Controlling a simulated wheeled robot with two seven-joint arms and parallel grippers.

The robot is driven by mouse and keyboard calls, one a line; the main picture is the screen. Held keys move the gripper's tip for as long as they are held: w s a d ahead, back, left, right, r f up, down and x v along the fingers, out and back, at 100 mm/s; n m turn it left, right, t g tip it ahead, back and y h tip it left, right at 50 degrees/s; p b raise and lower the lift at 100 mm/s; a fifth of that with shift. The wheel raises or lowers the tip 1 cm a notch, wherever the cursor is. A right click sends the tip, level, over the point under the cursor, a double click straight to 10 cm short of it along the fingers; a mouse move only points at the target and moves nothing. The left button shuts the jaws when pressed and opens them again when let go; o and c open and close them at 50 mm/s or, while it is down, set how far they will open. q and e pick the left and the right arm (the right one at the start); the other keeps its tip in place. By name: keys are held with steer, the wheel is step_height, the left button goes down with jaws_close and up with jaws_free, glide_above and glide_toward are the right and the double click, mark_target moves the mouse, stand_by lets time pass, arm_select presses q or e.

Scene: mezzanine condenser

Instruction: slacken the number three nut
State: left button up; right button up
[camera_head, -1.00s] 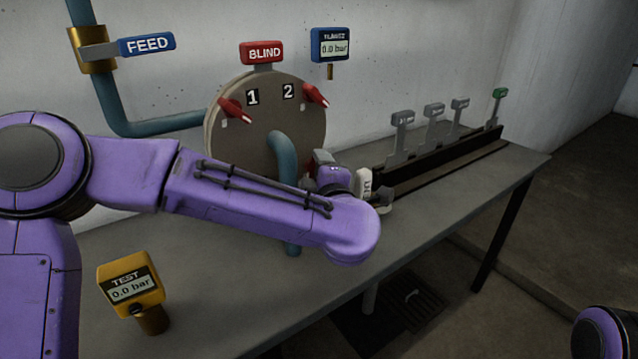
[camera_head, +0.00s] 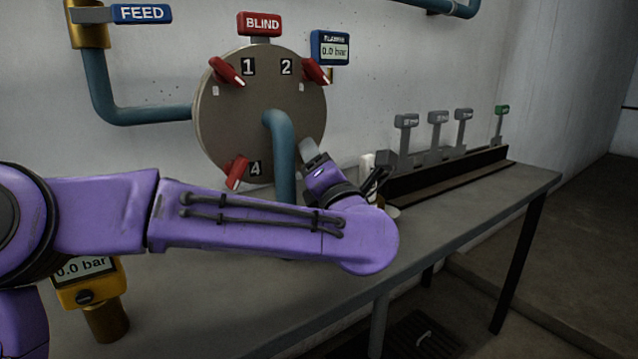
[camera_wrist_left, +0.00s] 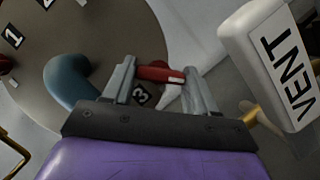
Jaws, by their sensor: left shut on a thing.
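The round grey plate (camera_head: 220,135) stands upright with red wing-shaped nuts by printed numbers. Nuts one (camera_head: 226,71), two (camera_head: 315,71) and four (camera_head: 237,172) show in the head view; my left arm hides the number three spot there. In the left wrist view, the red number three nut (camera_wrist_left: 158,74) with a white tip sits beside the "3" label (camera_wrist_left: 140,95). My left gripper (camera_wrist_left: 160,78) is shut on this nut, a finger on each side. In the head view the gripper (camera_head: 313,150) is at the plate's lower right. My right gripper is out of view.
A white VENT block (camera_wrist_left: 270,60) is close right of the gripper. A blue pipe (camera_head: 282,150) runs down before the plate. Grey-tagged handles (camera_head: 406,122) and a green-tagged one (camera_head: 501,112) stand in a rack. A yellow gauge (camera_head: 90,285) stands front left. The table's right front is clear.

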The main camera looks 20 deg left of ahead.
arm_select(q)
steer(key=shift+f+n+y+b, duration=0.25)
steer(key=shift+n+y+b, duration=0.15)
steer(key=shift+n+b, duration=0.65)
steer(key=o, duration=1.1)
steer(key=shift+r, duration=0.1)
steer(key=shift+c, duration=0.2)
steer(key=shift+r, duration=0.1)
